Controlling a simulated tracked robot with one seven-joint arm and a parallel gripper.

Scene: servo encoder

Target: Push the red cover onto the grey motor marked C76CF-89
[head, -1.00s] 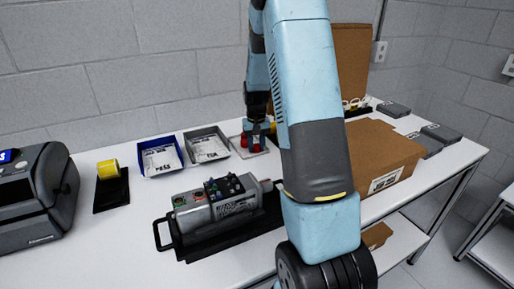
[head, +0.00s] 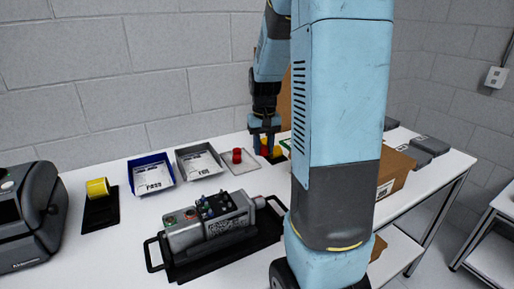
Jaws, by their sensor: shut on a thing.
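The grey motor (head: 240,212) lies in a black carrier with handles in the middle of the table. Its marking is too small to read. A red cover (head: 264,139) shows between the fingers of my gripper (head: 265,148), which is shut on it behind and to the right of the motor. Only a small part of this cover shows. Another red part (head: 237,155) sits on a pale shallow tray (head: 249,164), just left of my gripper and apart from it.
A blue PASS bin (head: 134,180) and a grey bin (head: 180,168) stand behind the motor. A yellow roll (head: 97,188) and a dark printer (head: 35,215) are at left. A cardboard box (head: 398,172) is at right, partly hidden by my arm.

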